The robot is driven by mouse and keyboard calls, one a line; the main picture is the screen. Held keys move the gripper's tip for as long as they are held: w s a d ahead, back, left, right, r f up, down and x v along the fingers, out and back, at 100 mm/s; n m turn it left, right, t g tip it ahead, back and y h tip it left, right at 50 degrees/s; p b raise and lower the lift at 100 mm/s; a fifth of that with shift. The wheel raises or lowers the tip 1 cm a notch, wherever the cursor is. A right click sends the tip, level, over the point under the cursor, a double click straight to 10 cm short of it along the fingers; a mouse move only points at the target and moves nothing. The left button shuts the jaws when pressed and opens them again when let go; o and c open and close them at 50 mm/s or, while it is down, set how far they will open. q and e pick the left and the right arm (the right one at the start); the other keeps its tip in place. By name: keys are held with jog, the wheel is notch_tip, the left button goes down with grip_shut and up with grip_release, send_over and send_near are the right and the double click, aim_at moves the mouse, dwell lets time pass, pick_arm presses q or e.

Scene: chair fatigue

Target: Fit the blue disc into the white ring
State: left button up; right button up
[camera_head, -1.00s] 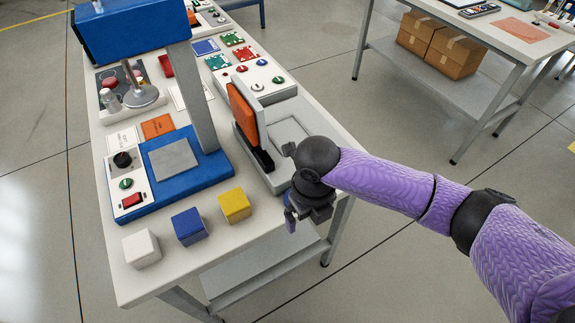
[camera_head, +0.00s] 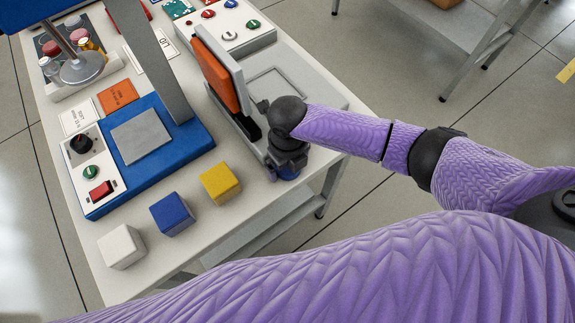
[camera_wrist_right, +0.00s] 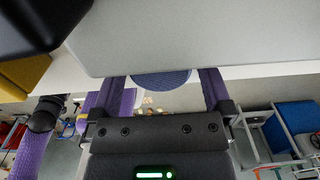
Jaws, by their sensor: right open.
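A pale round piece (camera_head: 229,35) that looks like a white ring lies on the white box at the top of the head view. A small blue disc (camera_head: 232,3) sits near it, at the top edge of the picture. They are small, so their exact fit cannot be told. My right gripper (camera_head: 286,173) is over the table's right edge, beside the grey stand with the orange panel, well away from both. Its open fingers (camera_wrist_right: 160,92) show in the right wrist view. A rounded blue ribbed shape shows between them; I cannot tell what it is. My left gripper is not in view.
The orange panel (camera_head: 216,75) and its grey stand rise beside my right gripper. White (camera_head: 121,246), blue (camera_head: 171,214) and yellow (camera_head: 220,184) cubes stand along the table's front. A blue press (camera_head: 190,148) stands to the left.

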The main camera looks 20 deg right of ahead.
jog(key=shift+c, duration=0.3)
jog(key=shift+r, duration=0.1)
jog(key=c, duration=1.2)
